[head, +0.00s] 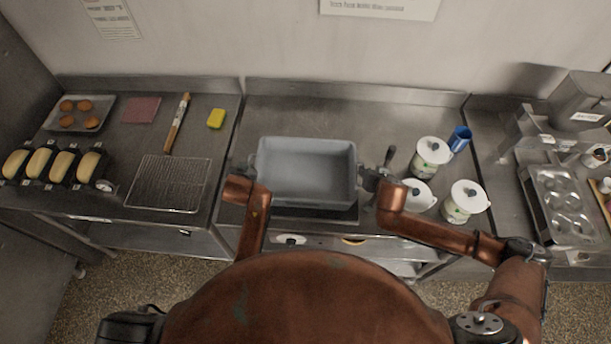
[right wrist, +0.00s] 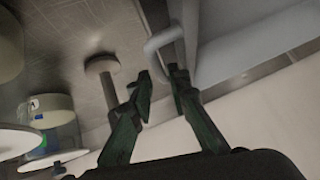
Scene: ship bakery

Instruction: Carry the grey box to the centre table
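The grey box (head: 306,172), an open rectangular tub, is at the middle counter (head: 290,115) in the head view; its inside looks empty. My right gripper (head: 372,180) is at the box's right side. In the right wrist view its two green fingers (right wrist: 161,74) are apart, with a pale grey handle (right wrist: 160,42) of the box at their tips. I cannot tell whether they touch it. My left gripper (head: 243,172) is at the box's left side, its fingers too small and hidden to read. A dark strip (head: 315,214) shows under the box's front edge.
White lidded jars (head: 465,200) and a blue cup (head: 460,138) stand right of the box. A dark-handled tool (head: 388,158) is close to my right gripper. The left counter holds a wire rack (head: 168,184), loaf tins (head: 60,165) and a yellow sponge (head: 216,118). Behind the box is clear.

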